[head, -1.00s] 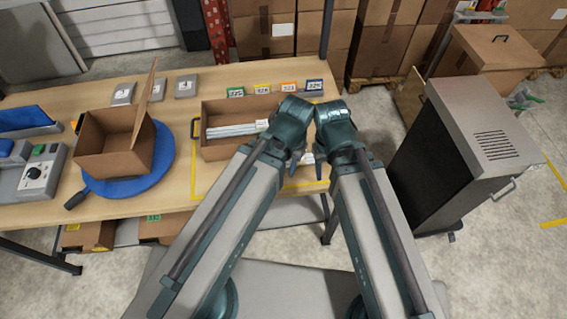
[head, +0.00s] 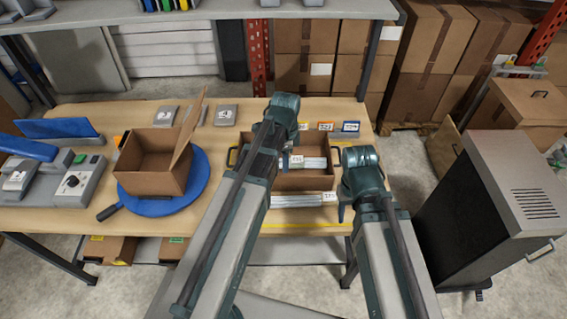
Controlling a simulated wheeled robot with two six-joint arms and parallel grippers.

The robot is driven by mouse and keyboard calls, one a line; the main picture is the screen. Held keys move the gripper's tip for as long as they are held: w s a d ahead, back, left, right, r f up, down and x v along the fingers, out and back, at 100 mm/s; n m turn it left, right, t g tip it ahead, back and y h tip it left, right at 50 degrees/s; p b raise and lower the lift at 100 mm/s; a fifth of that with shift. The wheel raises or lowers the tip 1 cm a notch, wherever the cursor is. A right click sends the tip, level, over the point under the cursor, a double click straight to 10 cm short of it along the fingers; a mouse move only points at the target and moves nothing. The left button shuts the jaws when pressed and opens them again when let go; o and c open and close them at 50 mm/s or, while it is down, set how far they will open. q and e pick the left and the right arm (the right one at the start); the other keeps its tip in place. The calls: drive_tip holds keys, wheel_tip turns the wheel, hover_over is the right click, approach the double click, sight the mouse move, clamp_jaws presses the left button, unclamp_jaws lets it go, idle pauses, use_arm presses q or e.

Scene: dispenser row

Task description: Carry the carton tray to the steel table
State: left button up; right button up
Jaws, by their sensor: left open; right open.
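The carton tray (head: 304,181) is a shallow open brown box on the wooden workbench, with a handle at its left end. Silvery bundles with white labels lie in it. My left arm crosses in front of it and hides part of its left half. My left gripper (head: 284,163) is over the tray, mostly hidden by its own wrist, and is open. My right gripper (head: 342,212) is at the tray's right front corner, open; only a finger shows clearly. Neither gripper visibly holds the tray. I cannot make out a steel table.
An open cardboard box (head: 148,178) stands on a blue round turntable (head: 203,179) left of the tray. Another silvery bundle (head: 300,200) lies in front of the tray. Small label cards (head: 322,126) stand behind it. A grey cabinet (head: 500,190) on wheels stands to the right.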

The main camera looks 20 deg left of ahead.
sight(285, 177)
use_arm(q)
drive_tip(key=shift+f+b, duration=4.25)
drive_tip(key=shift+f, duration=0.05)
wheel_tip(285, 177, down, 5)
drive_tip(key=b, duration=0.5)
drive_tip(key=shift+a+f, duration=0.1)
drive_tip(key=shift+f, duration=0.05)
clamp_jaws()
